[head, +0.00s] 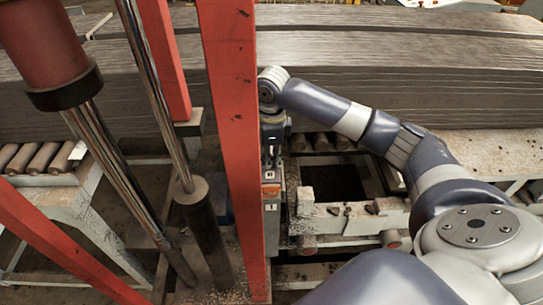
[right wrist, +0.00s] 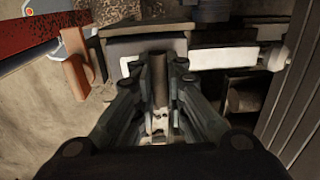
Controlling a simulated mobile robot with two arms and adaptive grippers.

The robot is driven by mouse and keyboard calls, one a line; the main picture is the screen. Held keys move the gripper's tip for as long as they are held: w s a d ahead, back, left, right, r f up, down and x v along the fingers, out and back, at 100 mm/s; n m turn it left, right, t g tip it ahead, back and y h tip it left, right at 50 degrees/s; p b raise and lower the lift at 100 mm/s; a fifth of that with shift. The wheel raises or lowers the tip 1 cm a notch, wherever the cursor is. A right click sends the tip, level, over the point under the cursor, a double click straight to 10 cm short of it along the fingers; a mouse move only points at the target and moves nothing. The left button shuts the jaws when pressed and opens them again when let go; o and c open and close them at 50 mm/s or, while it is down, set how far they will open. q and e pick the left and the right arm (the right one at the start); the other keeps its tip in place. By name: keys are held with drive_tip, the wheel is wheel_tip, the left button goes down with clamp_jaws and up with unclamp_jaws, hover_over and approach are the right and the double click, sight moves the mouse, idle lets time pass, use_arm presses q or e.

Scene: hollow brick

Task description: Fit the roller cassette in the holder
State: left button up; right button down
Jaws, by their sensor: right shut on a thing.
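My right gripper (head: 270,178) points down beside the red post, which hides part of it. In the right wrist view its two fingers (right wrist: 157,75) are closed in on a narrow grey cylindrical piece (right wrist: 158,68), which looks like the roller cassette. Its lower end is hidden between the fingers. A grey block-like part (right wrist: 148,47) lies just beyond the fingertips; I cannot tell whether it is the holder or whether the held piece touches it. My left gripper is not in view.
A red post (head: 231,120) stands close left of my right gripper. A red and chrome cylinder (head: 100,135) stands further left. Rollers sit on a frame at left (head: 42,158) and behind my gripper (head: 325,142). A long grey ribbed stack (head: 420,65) runs across the back.

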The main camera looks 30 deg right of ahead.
drive_tip(key=shift+f, duration=0.3)
drive_tip(key=c, duration=1.5)
unclamp_jaws()
drive_tip(key=shift+c, duration=0.2)
drive_tip(key=shift+s, duration=0.1)
wheel_tip(320, 180, up, 12)
drive_tip(key=shift+a, duration=0.15)
drive_tip(key=shift+s, duration=0.1)
